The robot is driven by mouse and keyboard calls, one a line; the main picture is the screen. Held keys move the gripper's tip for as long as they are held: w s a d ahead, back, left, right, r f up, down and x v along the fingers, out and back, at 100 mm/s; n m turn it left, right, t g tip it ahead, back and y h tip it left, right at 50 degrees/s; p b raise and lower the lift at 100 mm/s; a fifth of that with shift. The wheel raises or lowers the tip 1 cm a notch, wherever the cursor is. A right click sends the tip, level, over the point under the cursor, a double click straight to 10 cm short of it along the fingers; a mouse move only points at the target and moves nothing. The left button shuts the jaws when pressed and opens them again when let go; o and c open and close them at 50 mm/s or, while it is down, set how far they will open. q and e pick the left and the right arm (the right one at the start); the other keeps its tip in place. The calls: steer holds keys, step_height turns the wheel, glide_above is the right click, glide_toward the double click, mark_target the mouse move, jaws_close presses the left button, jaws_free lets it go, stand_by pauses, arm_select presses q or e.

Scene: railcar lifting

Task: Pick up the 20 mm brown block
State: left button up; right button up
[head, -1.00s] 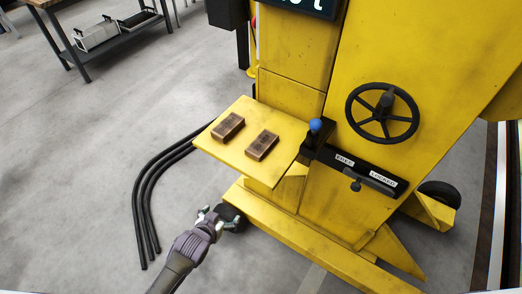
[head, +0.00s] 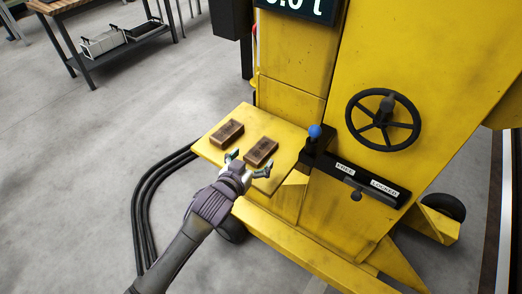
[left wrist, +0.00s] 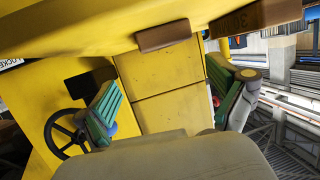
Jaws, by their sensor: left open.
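Two brown blocks lie on the yellow shelf (head: 212,146) of the machine: a left block (head: 227,134) and a right block (head: 261,152). Both also show in the left wrist view, the head view's right block (left wrist: 163,36) near top centre and its left block (left wrist: 252,20) at top right. The latter bears a marking I cannot read surely; which block is 20 mm I cannot tell. My left gripper (head: 249,167) is open and empty at the shelf's front edge, just before the right block. Its green-padded fingers (left wrist: 163,85) are spread apart. My right gripper is not in view.
A blue-knobbed lever (head: 314,132) stands just right of the shelf, with a black handwheel (head: 383,119) and a labelled lock plate (head: 365,182) beyond. Black hoses (head: 150,205) lie on the floor at left. A workbench (head: 100,30) stands farther back.

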mark_target(260, 149)
arm_select(q)
steer(key=shift+a+f+x, duration=0.1)
steer(key=shift+f+x, duration=0.1)
steer(key=shift+x, duration=0.7)
steer(key=shift+a+f+x, duration=0.15)
steer(key=shift+x, duration=0.75)
steer(key=shift+a+f+x, duration=0.1)
steer(key=shift+f+x, duration=0.1)
steer(key=shift+x, duration=0.75)
steer(key=shift+s, duration=0.1)
steer(key=shift+c, duration=0.2)
steer(key=c, duration=1.4)
